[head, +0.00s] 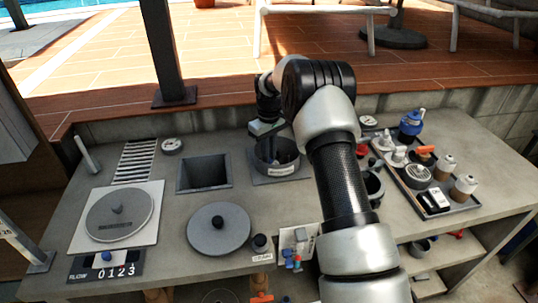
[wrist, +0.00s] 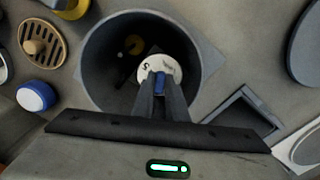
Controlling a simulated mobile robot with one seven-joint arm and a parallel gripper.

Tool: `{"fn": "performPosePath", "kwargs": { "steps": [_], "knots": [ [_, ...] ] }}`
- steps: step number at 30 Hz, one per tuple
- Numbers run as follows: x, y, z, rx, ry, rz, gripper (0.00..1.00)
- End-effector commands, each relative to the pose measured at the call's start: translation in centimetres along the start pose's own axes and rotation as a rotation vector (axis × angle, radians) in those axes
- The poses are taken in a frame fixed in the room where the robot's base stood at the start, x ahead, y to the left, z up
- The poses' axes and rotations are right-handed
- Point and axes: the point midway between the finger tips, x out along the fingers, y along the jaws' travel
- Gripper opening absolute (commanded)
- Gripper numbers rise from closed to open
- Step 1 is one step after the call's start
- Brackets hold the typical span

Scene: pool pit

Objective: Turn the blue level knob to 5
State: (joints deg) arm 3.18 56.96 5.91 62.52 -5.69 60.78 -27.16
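The blue level knob (wrist: 160,78) sits on a round white dial (wrist: 159,68) inside a dark round well (wrist: 100,60) in the wrist view. A "5"-like mark shows on the dial's upper left; its other marks are too small to read. My gripper (wrist: 161,90) reaches down into the well, its two fingers close together on either side of the blue knob and apparently touching it. In the head view the well (head: 290,168) is at the middle of the counter, and my arm and wrist hide the dial and fingertips.
A flow panel (head: 128,271) with its own blue knob is at the counter's front left. A square opening (head: 204,185) and a round grey lid (head: 218,243) lie left of the well. A tray (head: 462,208) of bottles stands right.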

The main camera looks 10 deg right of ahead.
Motion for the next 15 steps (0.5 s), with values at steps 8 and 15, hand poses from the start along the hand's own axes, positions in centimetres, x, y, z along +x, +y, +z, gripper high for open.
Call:
{"fn": "performPosePath", "kwargs": {
  "steps": [8, 15],
  "knots": [
    [-0.04, 0.0, -0.01, 0.007, 0.0, 0.0, 0.0],
    [-0.06, -0.07, -0.05, 0.083, 0.001, 0.0, 0.0]
  ]
}}
